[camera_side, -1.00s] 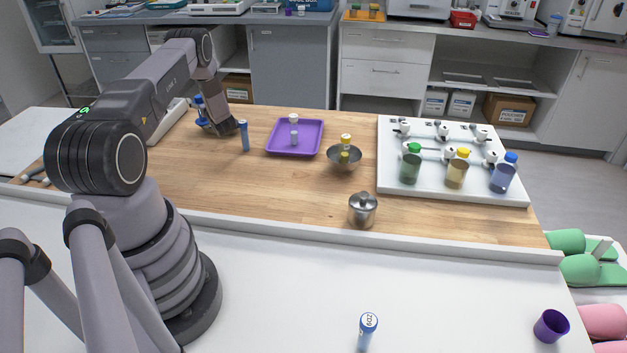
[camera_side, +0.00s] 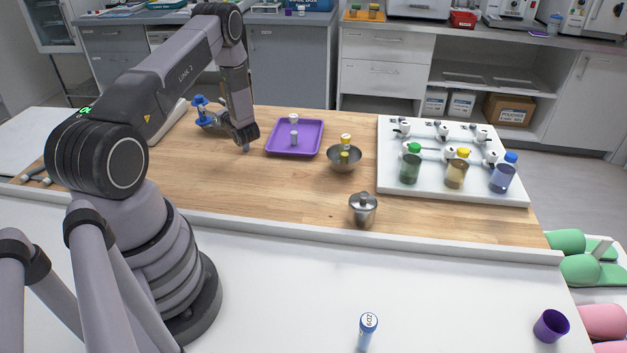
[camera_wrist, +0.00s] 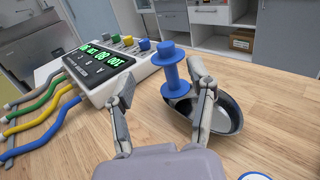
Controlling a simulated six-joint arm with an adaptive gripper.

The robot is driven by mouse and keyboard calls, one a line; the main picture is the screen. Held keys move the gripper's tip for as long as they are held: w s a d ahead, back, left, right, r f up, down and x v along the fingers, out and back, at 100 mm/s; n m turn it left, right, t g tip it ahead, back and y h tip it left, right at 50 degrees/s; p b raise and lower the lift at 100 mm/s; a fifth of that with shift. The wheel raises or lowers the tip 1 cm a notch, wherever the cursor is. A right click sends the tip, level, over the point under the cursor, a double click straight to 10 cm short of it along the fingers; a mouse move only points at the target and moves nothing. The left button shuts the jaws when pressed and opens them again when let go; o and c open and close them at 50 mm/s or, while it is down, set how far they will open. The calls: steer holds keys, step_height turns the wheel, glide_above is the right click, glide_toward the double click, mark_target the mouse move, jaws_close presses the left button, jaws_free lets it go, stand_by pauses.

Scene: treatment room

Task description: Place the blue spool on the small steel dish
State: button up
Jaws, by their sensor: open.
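The blue spool (camera_wrist: 171,68) stands upright in the wrist view, with its lower flange overlapping the far left end of the small steel dish (camera_wrist: 222,117). I cannot tell for sure whether its foot rests inside the dish. My gripper (camera_wrist: 160,79) is open and empty. Its right finger covers part of the dish and appears close beside the spool; its left finger is well apart from it. In the side view the blue spool (camera_side: 200,107) is left of my gripper (camera_side: 245,140), and the dish is mostly hidden.
A blue-capped tube (camera_wrist: 255,176) shows at the wrist view's bottom edge, near my gripper. A display box (camera_wrist: 108,62) with coloured cables is at left. A purple tray (camera_side: 298,151), steel bowl (camera_side: 331,160), lidded pot (camera_side: 363,208) and white rack (camera_side: 450,190) stand to the right.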

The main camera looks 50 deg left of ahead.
steer(key=s+d+r+n+g+h, duration=0.25)
steer(key=d+r+n, duration=0.3)
steer(key=r, duration=0.55)
steer(key=s+d+r+n+g+h, duration=0.1)
steer(key=d+r+n+g+h, duration=0.15)
steer(key=d+r+n, duration=0.6)
steer(key=s+d+r+n+t+h, duration=0.1)
steer(key=s+d+r+t+h, duration=0.2)
steer(key=d, duration=0.7)
steer(key=s+d+r+n+t+h, duration=0.1)
steer(key=s+d+r+t+h, duration=0.2)
steer(key=d, duration=0.7)
steer(key=s+d+r+n+t+h, duration=0.1)
steer(key=s+d+r+t+h, duration=0.3)
steer(key=d+h, duration=0.3)
steer(key=s+d+t, duration=0.1)
steer(key=d, duration=0.3)
steer(key=shift+s+t, duration=0.3)
steer(key=shift+s, duration=0.1)
